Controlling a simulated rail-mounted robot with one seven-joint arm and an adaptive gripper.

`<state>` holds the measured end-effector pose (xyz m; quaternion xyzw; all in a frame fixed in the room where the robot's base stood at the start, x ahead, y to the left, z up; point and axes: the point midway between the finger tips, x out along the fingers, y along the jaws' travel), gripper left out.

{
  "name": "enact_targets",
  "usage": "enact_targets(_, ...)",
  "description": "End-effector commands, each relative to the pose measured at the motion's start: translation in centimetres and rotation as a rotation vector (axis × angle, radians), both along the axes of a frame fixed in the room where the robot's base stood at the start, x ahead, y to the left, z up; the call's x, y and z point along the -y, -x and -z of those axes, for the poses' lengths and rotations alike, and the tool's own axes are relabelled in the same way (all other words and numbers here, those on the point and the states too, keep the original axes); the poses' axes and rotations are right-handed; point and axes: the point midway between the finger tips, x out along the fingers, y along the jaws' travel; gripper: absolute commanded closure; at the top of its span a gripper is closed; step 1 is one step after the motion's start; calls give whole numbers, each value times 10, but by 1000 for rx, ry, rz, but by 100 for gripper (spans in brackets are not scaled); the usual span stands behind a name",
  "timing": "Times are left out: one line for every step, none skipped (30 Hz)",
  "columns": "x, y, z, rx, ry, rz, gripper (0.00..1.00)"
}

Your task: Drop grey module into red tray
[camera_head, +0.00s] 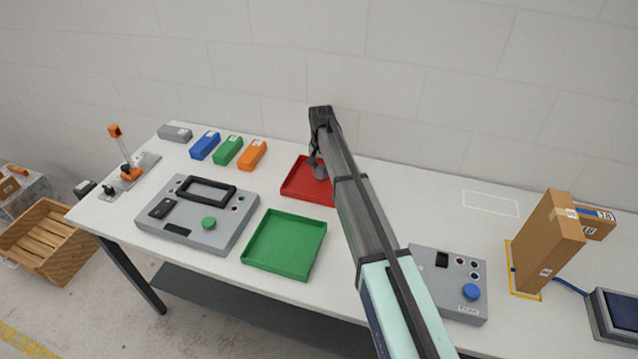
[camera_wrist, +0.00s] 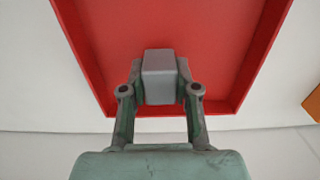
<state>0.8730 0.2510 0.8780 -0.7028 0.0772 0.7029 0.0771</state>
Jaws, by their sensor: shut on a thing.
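A grey module (camera_wrist: 158,70) sits between the two fingers of my gripper (camera_wrist: 159,82) in the wrist view. The fingers are shut on its sides. Behind it in that view is the floor of the red tray (camera_wrist: 215,40), with the tray's rim close beyond the fingers. In the head view my gripper (camera_head: 317,158) is over the red tray (camera_head: 305,188), at the back middle of the table. My arm hides part of the tray there. I cannot tell the exact height of the module above the tray floor.
A green tray (camera_head: 285,245) lies in front of the red one. Control boxes (camera_head: 200,213) (camera_head: 447,283) flank the trays. A cardboard box (camera_head: 545,245) stands at right.

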Motion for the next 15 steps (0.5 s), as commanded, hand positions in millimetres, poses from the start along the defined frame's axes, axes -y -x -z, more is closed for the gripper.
enact_targets(0, 0, 0, 0, 0, 0, 100)
enact_targets(0, 0, 0, 0, 0, 0, 100)
enact_targets(0, 0, 0, 0, 0, 0, 56)
enact_targets(0, 0, 0, 0, 0, 0, 45)
enact_targets(0, 0, 0, 0, 0, 0, 41)
enact_targets(0, 0, 0, 0, 0, 0, 41)
enact_targets(0, 0, 0, 0, 0, 0, 41)
enact_targets(0, 0, 0, 0, 0, 0, 41)
enact_targets(0, 0, 0, 0, 0, 0, 41)
enact_targets(0, 0, 0, 0, 0, 0, 41)
enact_targets(0, 0, 0, 0, 0, 0, 41)
enact_targets(0, 0, 0, 0, 0, 0, 41)
enact_targets(0, 0, -1, 0, 0, 0, 41)
enact_targets(0, 0, -1, 0, 0, 0, 41)
enact_targets(0, 0, -2, 0, 0, 0, 41)
